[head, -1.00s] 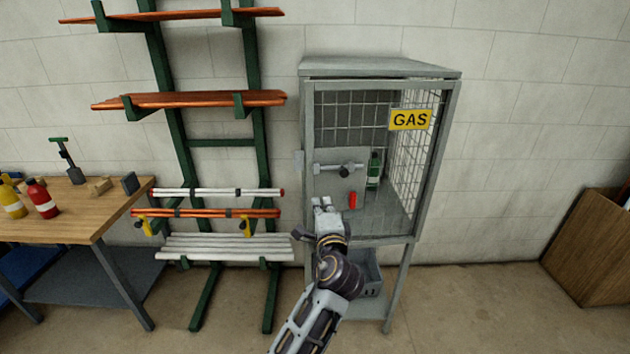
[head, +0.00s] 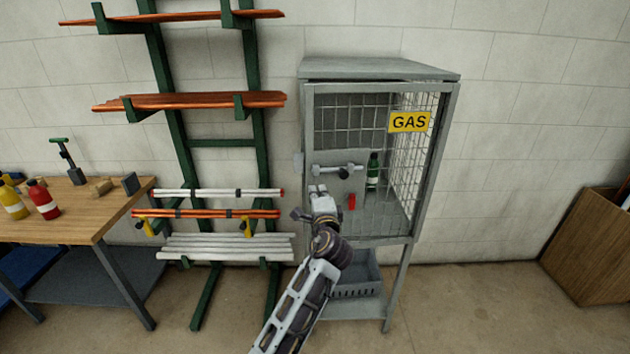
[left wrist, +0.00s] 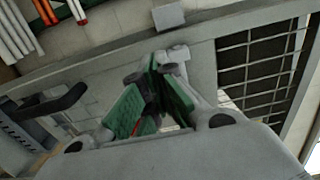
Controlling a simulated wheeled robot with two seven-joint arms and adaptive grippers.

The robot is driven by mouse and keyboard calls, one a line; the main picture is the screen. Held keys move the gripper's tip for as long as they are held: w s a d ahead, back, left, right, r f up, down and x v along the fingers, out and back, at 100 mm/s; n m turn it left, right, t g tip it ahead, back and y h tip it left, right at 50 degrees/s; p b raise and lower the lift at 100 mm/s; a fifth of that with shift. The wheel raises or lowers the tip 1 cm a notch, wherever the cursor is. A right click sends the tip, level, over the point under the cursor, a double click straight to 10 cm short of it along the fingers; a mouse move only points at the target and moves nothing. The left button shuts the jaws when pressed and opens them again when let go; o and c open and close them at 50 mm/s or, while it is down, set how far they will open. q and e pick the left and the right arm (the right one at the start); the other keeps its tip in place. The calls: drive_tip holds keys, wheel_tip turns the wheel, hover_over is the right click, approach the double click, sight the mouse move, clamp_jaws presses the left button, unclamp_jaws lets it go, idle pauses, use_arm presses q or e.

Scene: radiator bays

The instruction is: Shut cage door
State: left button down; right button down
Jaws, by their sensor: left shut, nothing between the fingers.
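My left gripper (head: 320,192) is shut and empty at the plate's lower left; contact is unclear. Its green finger pads (left wrist: 155,95) show in the left wrist view. My right gripper is out of view.
A green bottle (head: 373,172) stands inside the cage, and a grey crate (head: 355,278) sits below. A green rack (head: 190,150) with pipes is close on the left. A workbench (head: 75,215) is further left and a wooden bin (head: 595,245) is at the right.

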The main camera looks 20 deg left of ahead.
sight(313, 177)
use_arm(q)
drive_tip(key=shift+p+x, duration=0.55)
drive_tip(key=shift+x, duration=2.75)
drive_tip(key=shift+w+a+h, duration=0.15)
drive_tip(key=shift+w+h, duration=0.15)
drive_tip(key=shift+w, duration=0.15)
drive_tip(key=shift+w+a+m+t+h+p, duration=0.2)
drive_tip(key=shift+w+a+m+p, duration=0.1)
drive_tip(key=shift+w, duration=0.25)
drive_tip(key=shift+w+a+m+t+h+p, duration=0.1)
drive_tip(key=shift+w+a+m+h+p, duration=0.15)
drive_tip(key=shift+w, duration=0.25)
drive_tip(key=shift+d, duration=0.1)
drive_tip(key=shift+s+f, duration=0.1)
